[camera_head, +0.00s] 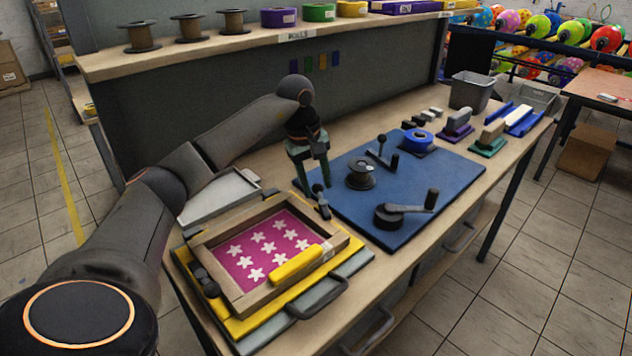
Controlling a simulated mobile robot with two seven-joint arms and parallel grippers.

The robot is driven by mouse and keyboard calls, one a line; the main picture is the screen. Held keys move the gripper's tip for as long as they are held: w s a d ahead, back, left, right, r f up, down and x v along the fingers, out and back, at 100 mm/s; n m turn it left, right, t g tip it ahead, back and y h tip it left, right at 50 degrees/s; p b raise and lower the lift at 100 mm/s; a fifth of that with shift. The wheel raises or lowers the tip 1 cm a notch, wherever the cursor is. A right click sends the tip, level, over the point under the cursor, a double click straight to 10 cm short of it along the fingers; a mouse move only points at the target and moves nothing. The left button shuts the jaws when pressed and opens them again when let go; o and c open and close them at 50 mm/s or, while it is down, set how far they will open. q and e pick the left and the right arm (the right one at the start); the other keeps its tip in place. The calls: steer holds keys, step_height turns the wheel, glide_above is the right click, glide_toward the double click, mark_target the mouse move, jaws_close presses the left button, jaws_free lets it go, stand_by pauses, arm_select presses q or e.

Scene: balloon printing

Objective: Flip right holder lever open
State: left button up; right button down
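A wooden screen frame (213,254) with a magenta panel (240,262) of white stars sits on a yellow board at the front left of the bench. The right holder (323,206) is a small black clamp at the frame's right corner; its lever (318,190) has a dark knob and stands up. A second black holder (206,282) is at the frame's left side. My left gripper (316,188) points down with its green fingers apart, just above and behind the right holder lever. Whether a finger touches the lever cannot be told. My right gripper is not in view.
A yellow-handled squeegee (297,265) lies across the frame's front. A shelf of rolls (265,40) runs along the back.

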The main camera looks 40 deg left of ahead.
arm_select(q)
jaws_close()
steer(key=shift+s, duration=0.1)
stand_by(0.3)
steer(key=shift+s+a+r+n+p, duration=0.1)
steer(key=shift+s+n+p, duration=0.2)
steer(key=shift+n, duration=0.35)
steer(key=shift+s+a+n+p, duration=0.1)
steer(key=shift+n+p, duration=0.3)
steer(key=shift+n, duration=0.25)
steer(key=shift+s+n+y, duration=0.25)
steer(key=shift+n+y, duration=0.05)
steer(key=shift+n, duration=0.3)
steer(key=shift+s+a+n+p, duration=0.1)
steer(key=shift+s+n+p, duration=0.15)
steer(key=shift+n, duration=0.25)
steer(key=shift+s+n+p, duration=0.1)
steer(key=shift+n+p, duration=0.2)
steer(key=shift+n, duration=0.2)
steer(key=shift+y, duration=0.3)
steer(key=shift+o, duration=1.6)
jaws_free()
